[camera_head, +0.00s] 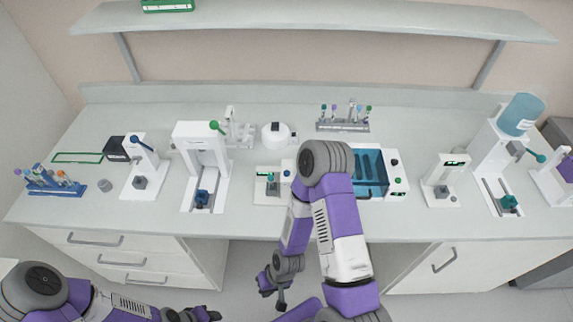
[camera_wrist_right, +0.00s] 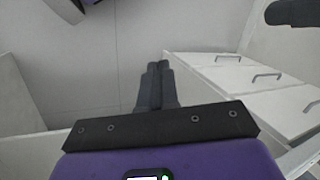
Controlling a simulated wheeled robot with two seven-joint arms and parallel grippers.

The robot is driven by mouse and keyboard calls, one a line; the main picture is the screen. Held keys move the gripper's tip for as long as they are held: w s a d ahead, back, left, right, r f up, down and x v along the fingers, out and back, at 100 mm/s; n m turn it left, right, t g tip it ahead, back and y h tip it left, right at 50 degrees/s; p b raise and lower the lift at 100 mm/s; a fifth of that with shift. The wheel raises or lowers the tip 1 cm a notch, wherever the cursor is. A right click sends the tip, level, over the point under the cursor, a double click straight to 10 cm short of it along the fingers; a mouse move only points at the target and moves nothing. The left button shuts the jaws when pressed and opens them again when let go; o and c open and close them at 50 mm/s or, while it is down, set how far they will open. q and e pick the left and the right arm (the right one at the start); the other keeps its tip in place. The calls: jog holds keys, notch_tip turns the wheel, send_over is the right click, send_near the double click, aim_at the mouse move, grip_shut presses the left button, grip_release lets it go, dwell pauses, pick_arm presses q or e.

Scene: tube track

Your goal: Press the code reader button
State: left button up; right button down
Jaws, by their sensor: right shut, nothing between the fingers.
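I cannot tell for certain which device is the code reader. A small white device with a green-lit panel (camera_head: 268,182) stands near the front edge at the middle, partly beside my right arm. Another small white device with a dark display (camera_head: 442,180) stands to the right. My right gripper (camera_head: 273,291) hangs below and in front of the bench edge, apart from every device. Its fingers are shut and empty in the right wrist view (camera_wrist_right: 155,80). My left gripper (camera_head: 199,314) is at the bottom edge, too small and cut off to read.
The bench (camera_head: 110,215) carries a tube rack (camera_head: 54,182), a white press-like machine (camera_head: 203,165), a blue-lidded box (camera_head: 370,172) and a machine with a blue tank (camera_head: 515,120). Drawers (camera_head: 120,258) are below at left. A shelf (camera_head: 320,20) runs above.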

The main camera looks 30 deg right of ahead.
notch_tip(320, 180, up, 10)
jog(key=p, duration=0.8)
notch_tip(320, 180, up, 26)
jog(key=m+t+h+p, duration=0.3)
jog(key=m+t+p, duration=0.35)
jog(key=m, duration=1.55)
send_over(289, 175)
jog(key=b, duration=0.1)
jog(key=t, duration=0.2)
pick_arm(q)
notch_tip(289, 175, up, 15)
pick_arm(e)
jog(key=shift+a+f, duration=0.1)
jog(key=shift+f, duration=0.1)
notch_tip(289, 175, down, 7)
jog(key=b, duration=0.8)
jog(key=shift+f, duration=0.2)
pick_arm(q)
notch_tip(289, 175, down, 8)
jog(key=shift+f+b, duration=0.2)
jog(key=shift+b, duration=0.2)
pick_arm(e)
jog(key=shift+f, duration=0.65)
